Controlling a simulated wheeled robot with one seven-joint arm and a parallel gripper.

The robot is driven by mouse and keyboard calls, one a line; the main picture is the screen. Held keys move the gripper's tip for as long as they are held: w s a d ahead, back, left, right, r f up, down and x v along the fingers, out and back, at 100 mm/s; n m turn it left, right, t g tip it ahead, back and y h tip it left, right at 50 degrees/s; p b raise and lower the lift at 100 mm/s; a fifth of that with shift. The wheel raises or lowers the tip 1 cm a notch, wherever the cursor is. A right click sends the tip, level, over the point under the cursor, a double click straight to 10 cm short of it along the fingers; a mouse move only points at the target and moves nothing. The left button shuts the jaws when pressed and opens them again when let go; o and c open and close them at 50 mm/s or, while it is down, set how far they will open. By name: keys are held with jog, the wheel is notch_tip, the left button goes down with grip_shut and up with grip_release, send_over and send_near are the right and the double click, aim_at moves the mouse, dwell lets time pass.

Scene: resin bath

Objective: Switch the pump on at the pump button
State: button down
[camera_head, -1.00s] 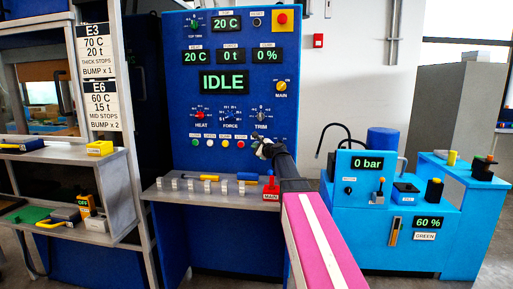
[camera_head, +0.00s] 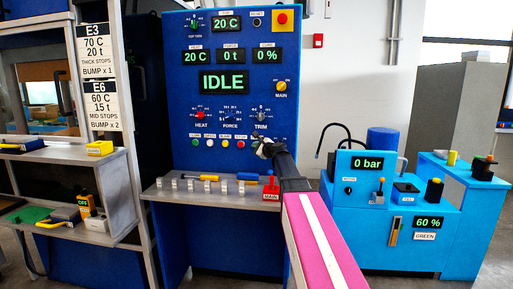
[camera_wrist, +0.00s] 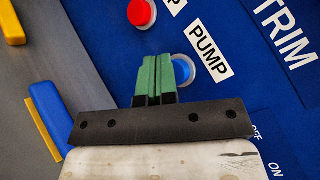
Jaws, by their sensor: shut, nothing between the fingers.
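The pump button (camera_wrist: 184,68) shows in the wrist view as a ringed button beside the white PUMP label (camera_wrist: 209,52). My fingers hide part of it. My gripper (camera_wrist: 152,68) has green fingertips that are shut together and empty. They overlap the left side of the button in the picture. I cannot tell whether they touch it. In the head view my gripper (camera_head: 261,147) is at the right end of the button row on the blue panel (camera_head: 178,100), below the TRIM knob (camera_head: 261,116). There it hides the pump button.
A red button (camera_wrist: 140,12) sits close by in the wrist view. A grey shelf (camera_head: 160,193) with tools and a red MAIN lever (camera_head: 270,185) juts out below the buttons. The panel display (camera_head: 224,83) reads IDLE. The blue unit at right has a display (camera_head: 367,163) reading 0 bar.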

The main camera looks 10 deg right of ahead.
jog(key=shift+w+d, duration=0.15)
jog(key=shift+w, duration=0.3)
dwell(0.4)
jog(key=shift+s, duration=0.1)
jog(key=shift+s+a, duration=0.3)
jog(key=shift+s, duration=0.55)
jog(key=shift+s+a, duration=0.25)
jog(key=shift+s, duration=0.55)
jog(key=shift+s+a, duration=0.3)
jog(key=shift+s, duration=0.5)
jog(key=shift+s+a, duration=0.25)
jog(key=shift+s, duration=0.55)
